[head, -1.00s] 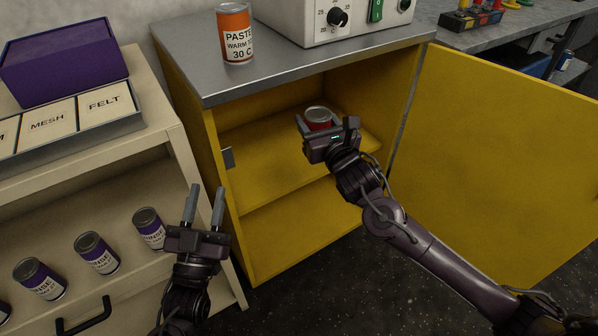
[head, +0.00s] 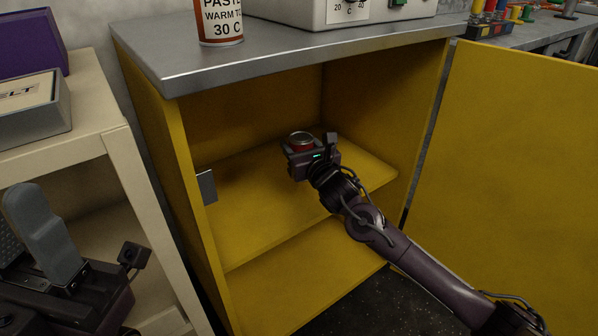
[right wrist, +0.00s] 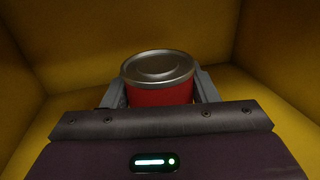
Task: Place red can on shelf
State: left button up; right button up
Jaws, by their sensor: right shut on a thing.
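The red can (head: 300,144) is upright inside the yellow cabinet, with its silver lid facing up. My right gripper (head: 308,154) is shut on it and hides its lower part. In the right wrist view the can (right wrist: 160,94) sits between the two grey fingers (right wrist: 162,88). The yellow shelf (head: 245,215) lies below the can; I cannot tell whether the can touches it. My left gripper (head: 28,240) is large at the lower left, its fingers apart with nothing seen between them.
The yellow cabinet door (head: 510,170) stands open at the right. A paste can (head: 219,22) and a white device (head: 345,12) stand on the grey cabinet top (head: 290,55). A cream rack (head: 125,165) stands at the left. The shelf around the held can is clear.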

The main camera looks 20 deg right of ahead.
notch_tip(320, 180, down, 5)
jog(key=shift+r+b, duration=0.1)
jog(key=shift+b, duration=0.85)
jog(key=shift+f, duration=0.25)
jog(key=shift+r, duration=0.15)
jog(key=shift+f, duration=0.2)
jog(key=o, duration=1.2)
